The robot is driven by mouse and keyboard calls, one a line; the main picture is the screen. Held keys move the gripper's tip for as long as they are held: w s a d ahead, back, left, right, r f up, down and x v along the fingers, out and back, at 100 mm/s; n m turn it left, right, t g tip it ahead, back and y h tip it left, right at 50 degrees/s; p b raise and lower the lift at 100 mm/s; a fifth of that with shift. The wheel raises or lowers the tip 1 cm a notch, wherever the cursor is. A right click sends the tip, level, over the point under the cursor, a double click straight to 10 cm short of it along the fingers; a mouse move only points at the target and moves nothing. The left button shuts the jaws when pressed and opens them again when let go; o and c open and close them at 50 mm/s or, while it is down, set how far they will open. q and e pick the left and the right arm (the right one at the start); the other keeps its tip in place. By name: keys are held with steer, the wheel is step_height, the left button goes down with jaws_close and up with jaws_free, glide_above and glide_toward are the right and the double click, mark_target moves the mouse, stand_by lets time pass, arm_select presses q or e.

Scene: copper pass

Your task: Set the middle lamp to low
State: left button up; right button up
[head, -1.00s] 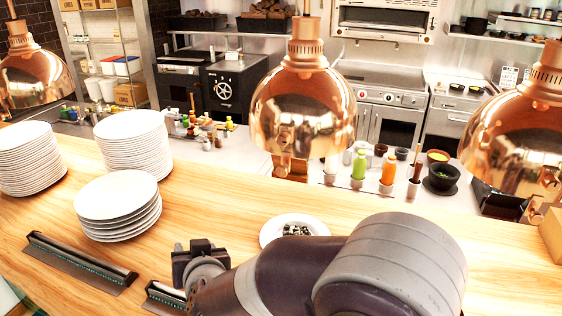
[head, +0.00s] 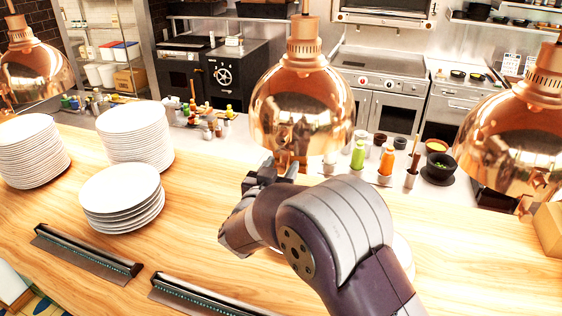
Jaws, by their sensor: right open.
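The middle lamp (head: 302,104) is a shiny copper dome hanging over the wooden counter in the centre of the head view. Its lower rim and underside are partly behind my right gripper. My right gripper (head: 270,170) is open and empty, just below the lamp's lower left rim. I cannot tell whether it touches the lamp. Its arm comes up from the bottom right. Two like lamps hang at the sides, the left lamp (head: 35,72) and the right lamp (head: 520,135). My left gripper is not in view.
Stacks of white plates (head: 122,195) stand on the left of the wooden counter (head: 60,215). Dark ticket rails (head: 85,250) lie along its front. A plate is mostly hidden behind my right arm. Sauce bottles (head: 386,160) and bowls stand beyond the counter.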

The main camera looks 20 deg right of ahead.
steer(key=shift+w+d, duration=0.1)
steer(key=shift+w, duration=0.05)
steer(key=shift+c, duration=0.3)
jaws_close()
step_height(320, 180, down, 9)
steer(key=b, duration=0.6)
steer(key=shift+o, duration=0.3)
jaws_free()
steer(key=shift+r, duration=0.15)
